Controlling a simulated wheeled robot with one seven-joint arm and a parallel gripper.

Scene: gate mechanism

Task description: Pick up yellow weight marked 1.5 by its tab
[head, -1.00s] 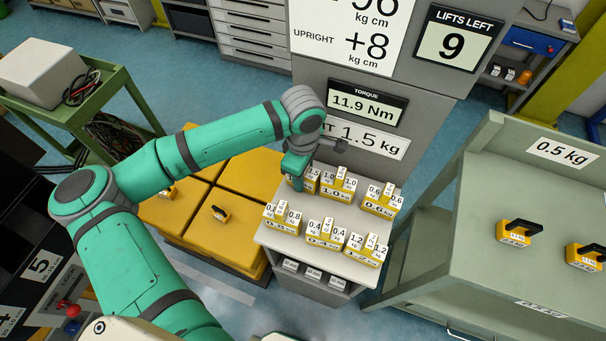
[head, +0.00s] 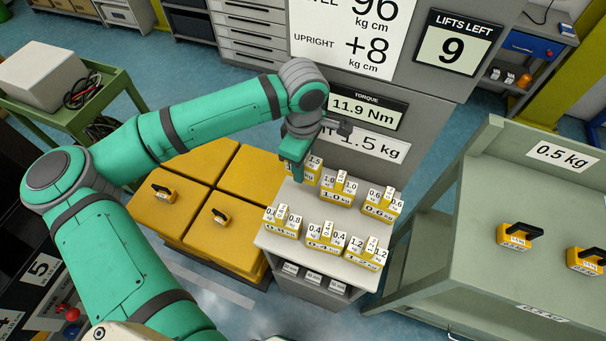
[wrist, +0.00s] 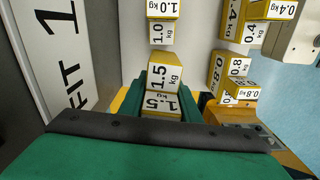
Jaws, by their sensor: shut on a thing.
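The yellow weight marked 1.5 (head: 313,166) is at the back left of the light grey shelf, partly hidden behind my gripper (head: 296,180). My gripper is shut on it. In the wrist view the weight (wrist: 166,76) shows its white 1.5 kg labels between the green fingers.
The 1.0 weight (head: 336,196) stands close to the right, with the 0.6 weight (head: 380,208) beyond. More weights stand along the shelf's front. The grey panel (head: 350,150) rises close behind. A green cart (head: 470,215) stands at the right.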

